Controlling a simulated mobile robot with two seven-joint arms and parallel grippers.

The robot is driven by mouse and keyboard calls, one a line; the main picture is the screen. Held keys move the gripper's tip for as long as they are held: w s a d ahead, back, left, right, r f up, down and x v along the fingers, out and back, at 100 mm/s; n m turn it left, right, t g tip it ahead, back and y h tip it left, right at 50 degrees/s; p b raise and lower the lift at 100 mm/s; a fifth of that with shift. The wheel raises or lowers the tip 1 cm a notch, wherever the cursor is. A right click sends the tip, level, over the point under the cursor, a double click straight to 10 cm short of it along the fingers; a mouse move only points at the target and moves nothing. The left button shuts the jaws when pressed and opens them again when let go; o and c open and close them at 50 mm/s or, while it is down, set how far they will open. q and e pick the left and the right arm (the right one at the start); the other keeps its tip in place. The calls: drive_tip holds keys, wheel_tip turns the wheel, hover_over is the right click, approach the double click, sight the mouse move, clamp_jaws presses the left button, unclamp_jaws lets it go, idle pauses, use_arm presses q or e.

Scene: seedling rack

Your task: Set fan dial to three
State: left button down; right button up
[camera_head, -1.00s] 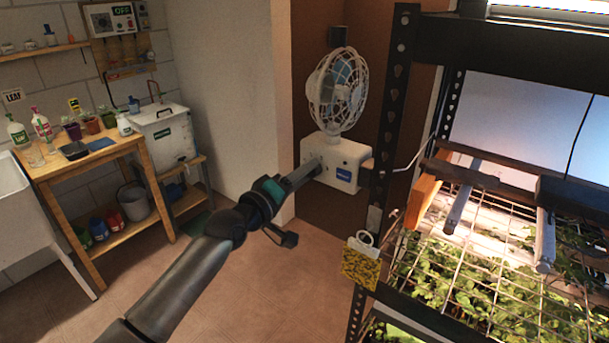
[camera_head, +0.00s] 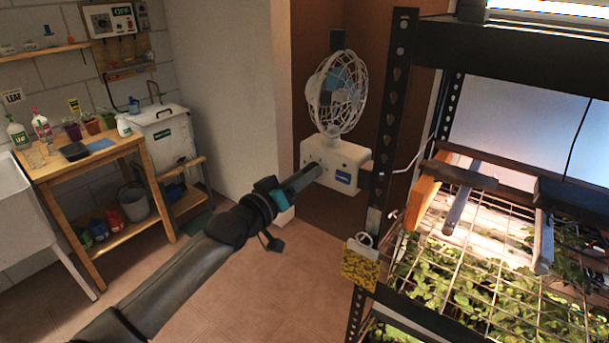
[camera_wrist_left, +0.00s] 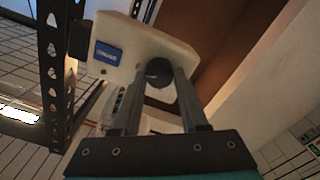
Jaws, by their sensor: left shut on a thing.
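The white fan (camera_head: 340,95) stands on a white base box (camera_head: 345,160) in the brown corner beside the rack. The box has a blue label and small dark marks on its front. My left gripper (camera_head: 316,170) reaches the front of the box. In the left wrist view a round dark dial (camera_wrist_left: 158,71) sits on the white box (camera_wrist_left: 125,40), and my left gripper (camera_wrist_left: 165,82) is shut on it, one finger on each side. The dial's scale and pointer cannot be read; the fingers hide the dial in the head view. My right gripper is not in view.
The black rack post (camera_head: 391,120) stands close to the right of the fan, with seedling trays beyond it. A yellow card (camera_head: 360,263) hangs on the rack. A wooden bench (camera_head: 95,165) stands at the left. The floor between is clear.

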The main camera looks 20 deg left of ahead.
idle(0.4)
use_arm(q)
drive_tip(key=shift+c, duration=2.2)
unclamp_jaws()
drive_tip(key=shift+s, duration=0.1)
drive_tip(key=v, duration=1.5)
drive_tip(key=shift+b, duration=0.3)
